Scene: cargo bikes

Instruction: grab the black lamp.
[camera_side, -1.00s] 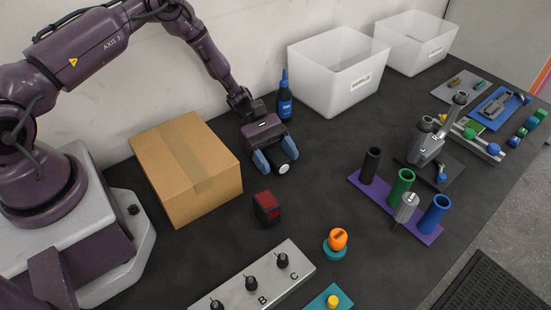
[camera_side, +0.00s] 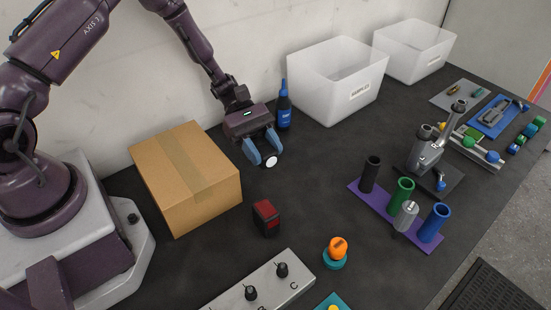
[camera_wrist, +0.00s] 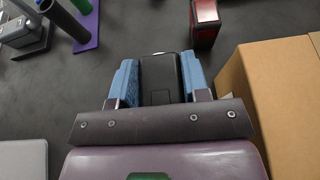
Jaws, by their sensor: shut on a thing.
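My gripper (camera_side: 262,150) has two blue fingers and is at the back of the table, between the cardboard box and the blue bottle. It is shut on the black lamp (camera_wrist: 159,80), a dark boxy body between the fingers in the wrist view. In the side view the lamp shows mostly as its round white face (camera_side: 271,161) past the fingertips; the fingers hide the rest. The lamp appears to be held a little above the table.
The cardboard box (camera_side: 187,180) stands close to the left. The blue bottle (camera_side: 284,108) is just behind. A red and black block (camera_side: 265,218) stands in front. A white bin (camera_side: 325,85) is back right. The purple rack (camera_side: 362,205) holds several tubes. Table between gripper and rack is clear.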

